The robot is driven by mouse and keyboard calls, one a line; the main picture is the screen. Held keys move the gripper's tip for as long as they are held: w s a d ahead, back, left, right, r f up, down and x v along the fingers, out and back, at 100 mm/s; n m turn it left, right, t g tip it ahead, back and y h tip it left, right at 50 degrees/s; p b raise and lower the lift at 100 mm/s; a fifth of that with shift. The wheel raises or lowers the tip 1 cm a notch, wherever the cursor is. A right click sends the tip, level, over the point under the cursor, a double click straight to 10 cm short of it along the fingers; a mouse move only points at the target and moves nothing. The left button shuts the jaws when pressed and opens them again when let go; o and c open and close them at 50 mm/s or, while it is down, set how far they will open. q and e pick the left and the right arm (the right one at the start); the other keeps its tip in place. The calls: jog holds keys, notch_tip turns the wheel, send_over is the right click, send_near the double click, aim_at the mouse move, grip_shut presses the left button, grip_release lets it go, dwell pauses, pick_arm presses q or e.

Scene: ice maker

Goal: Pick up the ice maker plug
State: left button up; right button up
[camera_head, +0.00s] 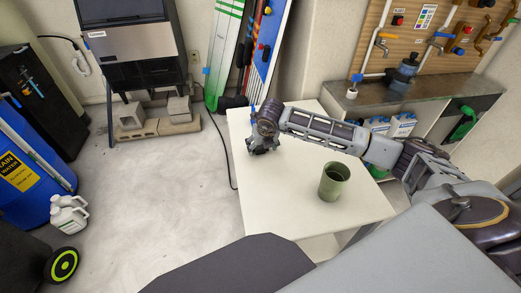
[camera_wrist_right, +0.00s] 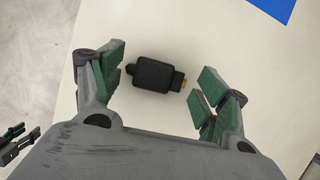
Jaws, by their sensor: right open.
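The ice maker plug (camera_wrist_right: 153,74) is a small black block with metal prongs at its right end. In the right wrist view it lies on the white table (camera_head: 220,200), near the table's left edge. My right gripper (camera_wrist_right: 161,82) is open, with green-padded fingers on either side of the plug and gaps to both. In the head view my right gripper (camera_head: 261,150) is low over the far left part of the table, and I cannot make out the plug there. The ice maker (camera_head: 135,42) stands at the back left.
A green cup (camera_head: 334,182) stands on the table to the right of my gripper. A black cable (camera_head: 222,140) runs down beside the table's left edge. Tall boards (camera_head: 226,50) lean on the wall behind.

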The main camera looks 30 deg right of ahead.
aim_at(261, 147)
pick_arm(q)
jog(key=shift+w, duration=0.15)
pick_arm(e)
jog(key=c, duration=1.1)
jog(key=shift+r, duration=0.8)
pick_arm(q)
jog(key=f, duration=0.2)
jog(key=s+a+f+p, duration=0.1)
pick_arm(e)
notch_tip(261, 147, up, 8)
jog(key=shift+r, duration=0.25)
pick_arm(q)
jog(key=shift+w, duration=0.15)
jog(key=shift+s, duration=0.2)
pick_arm(e)
jog(key=shift+s, duration=0.1)
